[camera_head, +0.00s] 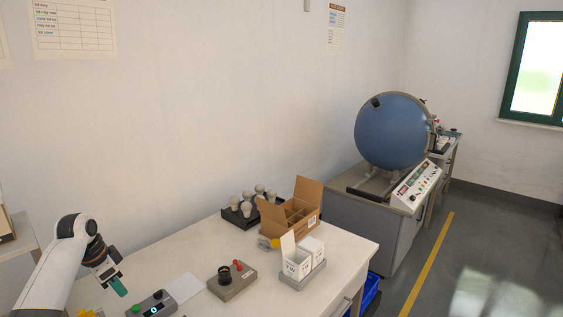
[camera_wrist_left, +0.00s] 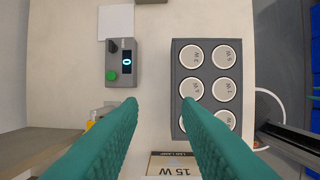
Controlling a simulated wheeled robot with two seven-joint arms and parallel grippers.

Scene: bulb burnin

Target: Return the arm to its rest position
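My left arm comes in from the left in the head view, with its gripper (camera_head: 118,286) held above the left part of the white table (camera_head: 205,247). In the left wrist view the two green fingers of the left gripper (camera_wrist_left: 160,106) stand apart with nothing between them. Below them is a dark grey tray (camera_wrist_left: 182,62) with several round white pieces. A grey control box (camera_wrist_left: 125,62) with a green button and a lit display lies to its left. My right gripper is in neither view.
A dark holder with bulbs (camera_head: 247,210), an open divided cardboard box (camera_head: 311,193), small white boxes (camera_head: 297,263) and a socket base with a red lever (camera_head: 232,287) stand on the table. A large blue sphere (camera_head: 391,131) stands beyond. A 15 W box (camera_wrist_left: 172,165) lies near the fingers.

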